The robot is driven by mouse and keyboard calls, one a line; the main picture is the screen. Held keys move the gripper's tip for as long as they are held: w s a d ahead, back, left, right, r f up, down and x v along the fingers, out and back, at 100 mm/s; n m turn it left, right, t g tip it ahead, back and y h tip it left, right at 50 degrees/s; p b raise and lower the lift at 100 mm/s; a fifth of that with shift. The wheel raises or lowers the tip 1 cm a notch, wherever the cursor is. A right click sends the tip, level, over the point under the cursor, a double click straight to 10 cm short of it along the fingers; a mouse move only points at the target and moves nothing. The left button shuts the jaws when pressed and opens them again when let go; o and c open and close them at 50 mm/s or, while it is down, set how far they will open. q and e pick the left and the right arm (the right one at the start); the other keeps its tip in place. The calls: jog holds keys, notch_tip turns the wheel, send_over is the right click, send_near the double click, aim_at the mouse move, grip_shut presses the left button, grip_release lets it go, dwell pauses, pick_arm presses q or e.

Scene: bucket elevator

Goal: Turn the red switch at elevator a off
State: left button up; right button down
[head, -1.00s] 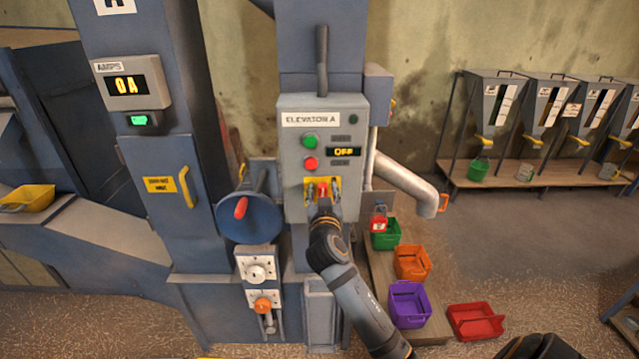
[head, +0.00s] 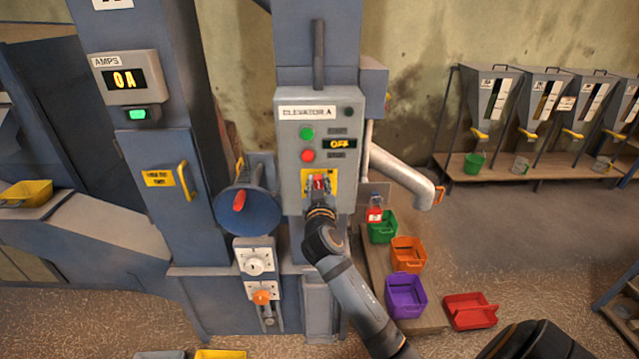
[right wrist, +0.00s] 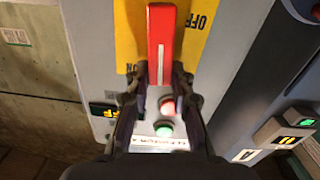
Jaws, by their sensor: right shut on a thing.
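The grey control box labelled Elevator A (head: 288,150) is in the middle of the head view, and its display (head: 342,144) reads OFF. The red switch (head: 319,180) sits on a yellow plate (head: 306,178) low on the box. My right gripper (head: 320,187) is at the switch, with a finger on each side of it. In the right wrist view, the fingers (right wrist: 161,72) are shut on the lower part of the red handle (right wrist: 161,38). An OFF label stands beside the handle on the yellow plate (right wrist: 195,28). My left gripper is out of view.
A blue cone with a red handle (head: 239,201) is left of the box. A bent pipe (head: 400,175) is to the right. Green (head: 382,231), orange (head: 408,258) and purple (head: 405,300) bins stand below it. A red bin (head: 470,311) is on the floor.

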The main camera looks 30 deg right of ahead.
jog(key=n, duration=0.3)
jog(key=shift+w+a+f+p, duration=0.1)
jog(key=shift+w+a+p, duration=0.2)
jog(key=shift+a, duration=0.1)
jog(key=shift+w+a+f+n+p, duration=0.2)
jog(key=shift+f+n+p, duration=0.35)
jog(key=shift+n, duration=1.65)
jog(key=shift+w+a+f+n+p, duration=0.1)
jog(key=shift+a+f+n+p, duration=0.4)
jog(key=shift+n, duration=1.7)
jog(key=shift+w+f+n+p, duration=0.2)
jog(key=shift+n+p, duration=0.65)
jog(key=shift+n, duration=1.35)
jog(key=shift+s+f, duration=0.1)
jog(key=c, duration=1.2)
grip_release()
jog(key=shift+d, duration=0.1)
jog(key=shift+o, duration=0.2)
